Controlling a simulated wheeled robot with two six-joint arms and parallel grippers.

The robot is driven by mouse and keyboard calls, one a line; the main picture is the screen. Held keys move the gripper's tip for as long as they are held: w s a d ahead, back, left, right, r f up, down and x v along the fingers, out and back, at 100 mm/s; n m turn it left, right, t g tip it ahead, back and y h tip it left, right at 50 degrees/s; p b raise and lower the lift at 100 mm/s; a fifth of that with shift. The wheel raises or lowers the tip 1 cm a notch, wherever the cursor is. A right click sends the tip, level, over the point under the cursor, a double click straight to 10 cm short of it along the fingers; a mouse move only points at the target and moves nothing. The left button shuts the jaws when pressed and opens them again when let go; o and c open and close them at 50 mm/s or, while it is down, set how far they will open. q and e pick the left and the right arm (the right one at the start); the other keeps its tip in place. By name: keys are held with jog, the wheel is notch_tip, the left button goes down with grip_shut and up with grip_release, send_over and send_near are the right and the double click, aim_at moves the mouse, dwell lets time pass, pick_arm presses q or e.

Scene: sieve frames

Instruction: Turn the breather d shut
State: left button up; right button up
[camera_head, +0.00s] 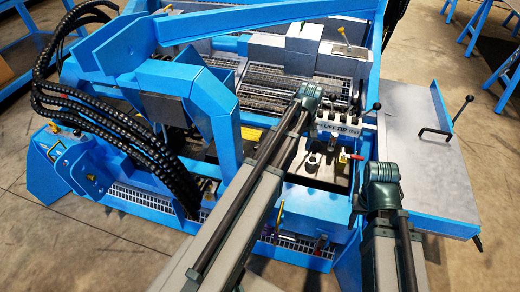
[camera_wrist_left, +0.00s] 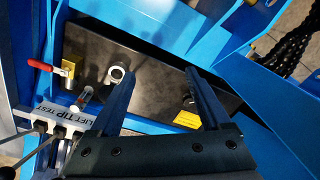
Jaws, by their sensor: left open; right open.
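Breather d is not legibly labelled, so I cannot tell which fitting it is. In the left wrist view, a round pale fitting (camera_wrist_left: 118,75) stands on the black tank top, left of my left gripper's left fingertip. A small dark round fitting (camera_wrist_left: 190,101) shows by the right finger. My left gripper (camera_wrist_left: 162,72) is open, with nothing between its fingers. In the head view it is hidden behind its arm, and a grey round cap (camera_head: 311,161) stands on the tank top. My right gripper (camera_head: 356,202) is mostly hidden by its own arm and holds nothing that I can see.
A brass valve (camera_wrist_left: 69,68) with a red handle (camera_wrist_left: 40,65) stands on the tank. The lever block marked LIFT TIP TEST (camera_head: 340,131) is beside it. Black hoses (camera_head: 110,125) and a blue frame arm (camera_head: 205,100) stand left. A grey side plate (camera_head: 430,165) lies right.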

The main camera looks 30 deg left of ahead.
pick_arm(q)
jog(key=w+a+f+n+b, duration=0.35)
jog(key=w+a+n, duration=0.2)
jog(key=a, duration=0.45)
jog(key=n+b, duration=0.2)
jog(key=n, duration=0.2)
send_over(258, 145)
notch_tip(258, 145, down, 3)
jog(key=f+b, duration=0.9)
jog(key=s+f+b, duration=0.1)
jog(key=f+b, duration=0.3)
jog(key=shift+d+f, duration=0.3)
jog(key=shift+f, duration=0.1)
pick_arm(e)
notch_tip(258, 145, down, 20)
pick_arm(q)
grip_shut()
